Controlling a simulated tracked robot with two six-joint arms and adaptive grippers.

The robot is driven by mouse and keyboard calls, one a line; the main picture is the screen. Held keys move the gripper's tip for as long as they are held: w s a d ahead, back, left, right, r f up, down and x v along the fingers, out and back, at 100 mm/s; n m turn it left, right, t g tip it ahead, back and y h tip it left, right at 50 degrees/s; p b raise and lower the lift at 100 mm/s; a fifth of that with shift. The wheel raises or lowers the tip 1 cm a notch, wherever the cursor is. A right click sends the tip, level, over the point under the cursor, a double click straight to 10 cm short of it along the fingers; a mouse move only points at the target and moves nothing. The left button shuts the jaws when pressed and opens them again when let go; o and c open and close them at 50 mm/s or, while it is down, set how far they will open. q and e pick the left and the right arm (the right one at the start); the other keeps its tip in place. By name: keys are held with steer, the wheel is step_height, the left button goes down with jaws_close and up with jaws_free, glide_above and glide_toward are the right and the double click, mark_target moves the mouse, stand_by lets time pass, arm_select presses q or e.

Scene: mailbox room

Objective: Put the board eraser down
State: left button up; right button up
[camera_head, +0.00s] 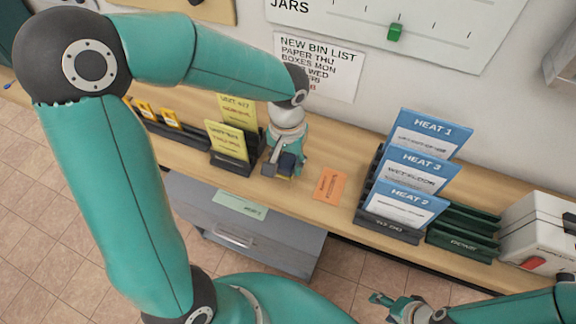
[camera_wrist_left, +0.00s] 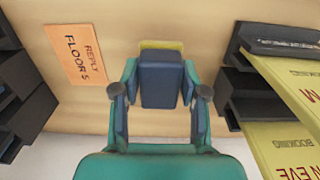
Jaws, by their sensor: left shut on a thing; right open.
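The board eraser is a dark blue block with a yellow strip along one edge. It shows in the left wrist view (camera_wrist_left: 162,82) between the two fingers of my left gripper (camera_wrist_left: 160,95), which is shut on it. In the head view the eraser (camera_head: 287,163) and my left gripper (camera_head: 283,166) are over the wooden counter (camera_head: 312,205), between the yellow cards and an orange card. I cannot tell whether the eraser touches the counter. My right gripper (camera_head: 384,301) is open and empty at the bottom of the head view, in front of the counter.
The orange card (camera_head: 330,184) lies right of the eraser. Yellow cards (camera_head: 226,140) stand in a dark rack to its left. Blue HEAT cards (camera_head: 408,170) stand in a rack further right, beside green trays (camera_head: 463,232) and a white box (camera_head: 540,235).

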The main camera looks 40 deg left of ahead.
mark_target(290, 162)
arm_select(q)
steer(key=shift+f, duration=1.25)
steer(key=o, duration=1)
steer(key=r, duration=1.6)
steer(key=shift+d+r, duration=0.3)
